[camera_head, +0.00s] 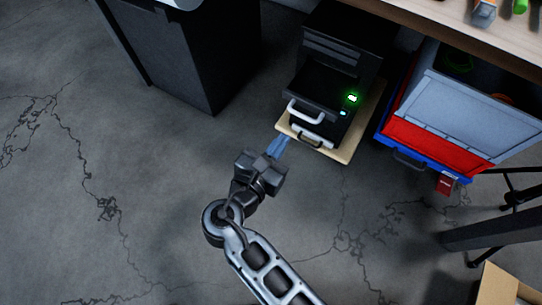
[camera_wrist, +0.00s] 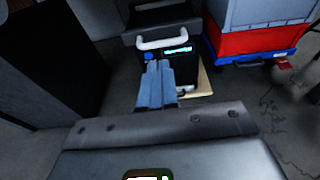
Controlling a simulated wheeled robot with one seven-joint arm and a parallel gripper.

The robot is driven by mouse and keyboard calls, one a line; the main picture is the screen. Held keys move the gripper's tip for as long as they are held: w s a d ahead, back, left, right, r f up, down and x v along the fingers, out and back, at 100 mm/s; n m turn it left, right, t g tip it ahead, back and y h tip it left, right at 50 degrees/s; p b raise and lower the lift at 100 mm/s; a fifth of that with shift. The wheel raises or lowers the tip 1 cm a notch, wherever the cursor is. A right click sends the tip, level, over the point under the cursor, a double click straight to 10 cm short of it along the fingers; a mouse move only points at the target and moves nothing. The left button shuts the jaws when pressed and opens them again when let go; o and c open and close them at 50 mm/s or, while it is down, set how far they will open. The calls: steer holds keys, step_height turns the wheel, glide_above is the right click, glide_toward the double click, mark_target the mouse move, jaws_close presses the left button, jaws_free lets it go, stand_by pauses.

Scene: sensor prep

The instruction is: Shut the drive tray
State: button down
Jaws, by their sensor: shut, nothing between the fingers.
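The drive tray (camera_head: 318,88) is a dark drawer in a black drive unit (camera_head: 345,40), with a pale bar handle (camera_head: 305,112) on its front. It appears to stick out from the unit. In the wrist view the handle (camera_wrist: 165,43) lies just beyond my fingertips. A second pale handle (camera_head: 313,136) sits lower down. My gripper (camera_head: 281,143) has blue-grey fingers, shut and empty, to the lower left of the handles. In the wrist view the fingers (camera_wrist: 158,68) cover part of the unit's front. Whether they touch it cannot be told.
The unit stands on a pale wooden board (camera_head: 345,152) on the cracked concrete floor. A dark cabinet (camera_head: 190,55) stands left. A blue and red crate stack (camera_head: 425,138) with a red tag (camera_head: 446,184) stands right. A workbench edge (camera_head: 470,37) overhangs behind. The floor at left is clear.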

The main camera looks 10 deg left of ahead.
mark_target(321, 88)
steer(key=b+x, duration=0.2)
steer(key=x, duration=0.5)
steer(key=shift+w+b, duration=0.2)
steer(key=shift+b, duration=0.15)
steer(key=shift+d+f, duration=0.1)
steer(key=shift+w+d, duration=0.15)
steer(key=shift+w, duration=0.25)
steer(key=r+x, duration=0.1)
steer(key=x, duration=0.7)
steer(key=r+p+x, duration=0.1)
steer(key=x, duration=0.4)
steer(key=shift+w+d+r, duration=0.2)
steer(key=shift+w+r, duration=0.05)
steer(key=shift+r, duration=0.1)
steer(key=shift+w+d+r, duration=0.1)
steer(key=shift+w+d, duration=0.05)
steer(key=shift+w, duration=0.05)
